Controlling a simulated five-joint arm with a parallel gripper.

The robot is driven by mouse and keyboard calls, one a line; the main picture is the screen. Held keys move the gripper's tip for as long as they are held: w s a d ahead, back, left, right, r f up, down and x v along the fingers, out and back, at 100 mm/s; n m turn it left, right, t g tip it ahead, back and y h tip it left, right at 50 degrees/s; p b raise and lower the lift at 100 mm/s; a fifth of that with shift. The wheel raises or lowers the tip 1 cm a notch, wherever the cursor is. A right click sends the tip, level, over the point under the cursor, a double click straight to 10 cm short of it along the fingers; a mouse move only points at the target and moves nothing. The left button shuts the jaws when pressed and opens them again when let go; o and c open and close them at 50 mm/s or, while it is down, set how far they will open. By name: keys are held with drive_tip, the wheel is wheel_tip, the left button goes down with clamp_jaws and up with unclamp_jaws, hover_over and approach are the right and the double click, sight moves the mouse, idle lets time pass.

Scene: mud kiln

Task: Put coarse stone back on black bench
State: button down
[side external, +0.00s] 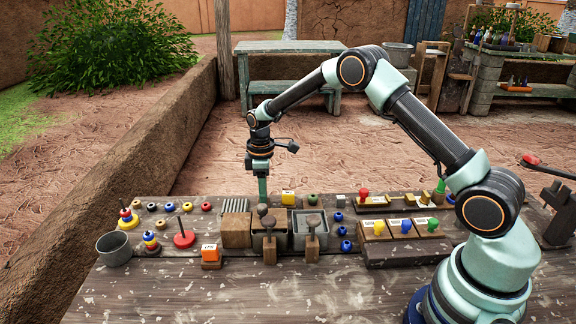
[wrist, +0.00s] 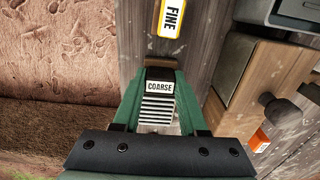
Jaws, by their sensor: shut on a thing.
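The coarse stone (wrist: 159,86), a dark block with a white COARSE label, sits between the green fingers of my gripper (wrist: 160,110) in the wrist view. The gripper is shut on it. In the side view my gripper (side external: 263,196) points down over the back of the bench top; I cannot make out the stone there. A yellow block labelled FINE (wrist: 172,18) is ahead in the wrist view, and a yellow block (side external: 288,198) stands just right of my gripper in the side view. I cannot tell which surface is the black bench.
A ribbed grey rack (side external: 235,206) lies left of my gripper. Wooden and grey boxes with knobs (side external: 237,233) stand in front of it. An orange block (side external: 210,256), ring stacks (side external: 183,238) and a metal bucket (side external: 114,249) are left. The bench's front boards (side external: 240,295) are clear.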

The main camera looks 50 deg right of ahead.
drive_tip(key=shift+f, duration=0.1)
drive_tip(key=shift+c, duration=2.2)
unclamp_jaws()
wheel_tip(320, 180, up, 12)
drive_tip(key=s+a+r+m+t, duration=0.2)
drive_tip(key=s+r+m+t, duration=0.15)
drive_tip(key=s+r, duration=0.7)
drive_tip(key=s+m+t, duration=0.2)
drive_tip(key=s+m, duration=0.3)
drive_tip(key=s, duration=0.8)
drive_tip(key=shift+a+r, duration=0.2)
drive_tip(key=shift+a, duration=0.15)
